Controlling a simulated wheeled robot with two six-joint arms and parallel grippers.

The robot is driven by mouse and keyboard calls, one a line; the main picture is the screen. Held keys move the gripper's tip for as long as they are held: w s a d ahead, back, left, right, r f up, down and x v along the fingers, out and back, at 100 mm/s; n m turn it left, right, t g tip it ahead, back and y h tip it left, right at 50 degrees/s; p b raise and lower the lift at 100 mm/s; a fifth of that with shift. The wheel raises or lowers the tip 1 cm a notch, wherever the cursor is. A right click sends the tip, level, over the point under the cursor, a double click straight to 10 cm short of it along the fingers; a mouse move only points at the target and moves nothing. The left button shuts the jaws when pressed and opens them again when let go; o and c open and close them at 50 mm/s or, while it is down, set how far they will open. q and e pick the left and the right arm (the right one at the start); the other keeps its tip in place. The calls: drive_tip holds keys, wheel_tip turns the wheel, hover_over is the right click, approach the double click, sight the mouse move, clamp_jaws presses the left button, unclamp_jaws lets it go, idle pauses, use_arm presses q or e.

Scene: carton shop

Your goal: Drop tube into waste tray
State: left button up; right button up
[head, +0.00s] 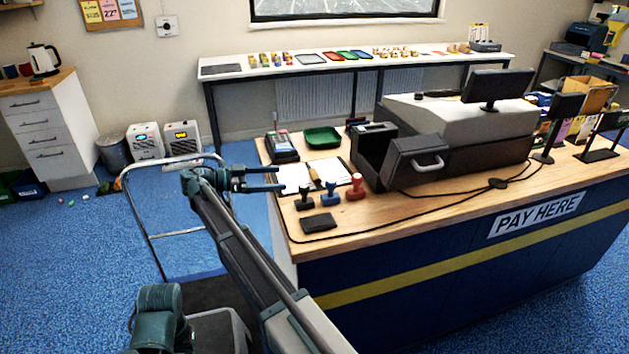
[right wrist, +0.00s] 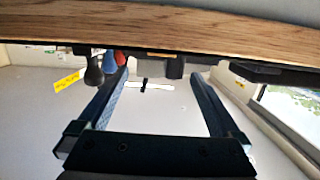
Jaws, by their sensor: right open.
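My right gripper (head: 282,178) is open, with nothing between its fingers. It points right at the counter's left end, beside a clipboard with white paper (head: 293,177). The right wrist view also shows its two spread fingers (right wrist: 158,75) with an empty gap. A small tan, slender item (head: 317,176) lies on the clipboard; I cannot tell whether it is a tube. A green tray (head: 322,138) sits on the counter behind the clipboard; no label shows that it is a waste tray. My left gripper is out of view.
Black, blue and red stamps (head: 330,194) stand in front of the clipboard, near a dark pad (head: 319,223). A card terminal (head: 282,147) is at the counter's back left. An open cash drawer (head: 417,160) is to the right. A cable crosses the counter front.

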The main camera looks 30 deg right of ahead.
sight(311, 175)
drive_tip(key=x, duration=0.6)
drive_tip(key=shift+d+b, duration=0.1)
drive_tip(key=shift+b, duration=0.25)
drive_tip(key=x, duration=0.2)
drive_tip(key=b+x, duration=0.1)
drive_tip(key=x, duration=0.2)
drive_tip(key=shift+w+d+f, duration=0.15)
drive_tip(key=shift+w+d, duration=0.05)
drive_tip(key=c, duration=1.4)
drive_tip(key=shift+c, duration=0.2)
wheel_tip(311, 175, up, 10)
drive_tip(key=p, duration=1)
